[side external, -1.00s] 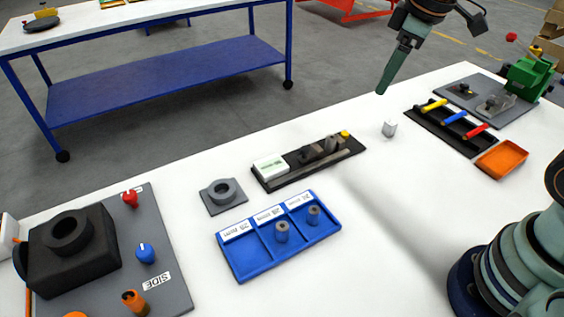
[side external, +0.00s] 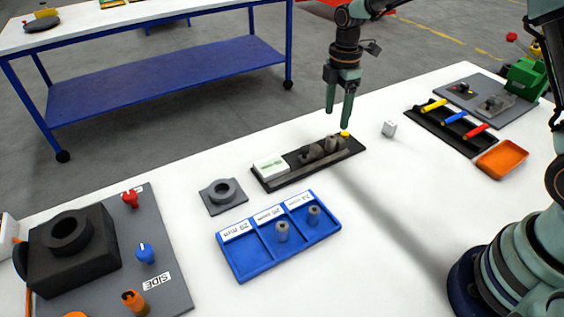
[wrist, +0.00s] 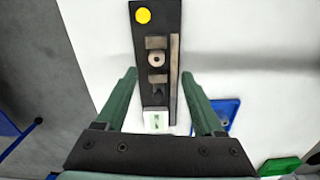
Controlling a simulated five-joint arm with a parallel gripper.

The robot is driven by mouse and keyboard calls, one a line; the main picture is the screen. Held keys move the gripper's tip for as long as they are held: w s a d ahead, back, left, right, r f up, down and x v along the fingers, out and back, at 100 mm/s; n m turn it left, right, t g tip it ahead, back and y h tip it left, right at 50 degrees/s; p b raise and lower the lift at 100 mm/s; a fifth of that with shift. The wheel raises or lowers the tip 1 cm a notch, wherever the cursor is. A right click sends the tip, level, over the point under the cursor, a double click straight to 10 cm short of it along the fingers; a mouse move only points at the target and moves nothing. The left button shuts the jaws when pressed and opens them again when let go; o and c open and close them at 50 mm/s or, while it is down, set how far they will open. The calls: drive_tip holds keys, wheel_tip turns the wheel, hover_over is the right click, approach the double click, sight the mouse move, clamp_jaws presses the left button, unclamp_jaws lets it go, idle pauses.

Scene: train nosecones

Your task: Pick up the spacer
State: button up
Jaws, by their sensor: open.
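My gripper (side external: 338,117) is open and empty, pointing down above the black fixture (side external: 268,181). In the wrist view its fingers (wrist: 158,75) spread to either side of the fixture (wrist: 147,28). A grey round spacer with a centre hole (wrist: 157,60) sits on the fixture between the fingers, beside grey blocks. In the side view this spacer (side external: 330,144) shows among the blocks, below the fingertips and apart from them. Two more grey spacers stand in the blue tray (side external: 245,268), one in the middle compartment (side external: 282,231) and one in the right (side external: 314,215). The left compartment is empty.
The fixture carries a white box (side external: 270,166) and a yellow button (side external: 345,133).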

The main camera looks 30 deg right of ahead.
sight(331, 137)
drive_tip(key=f, duration=0.8)
drive_tip(key=shift+w+a+f, duration=0.1)
drive_tip(key=shift+w+f, duration=0.15)
drive_tip(key=shift+w, duration=0.05)
clamp_jaws()
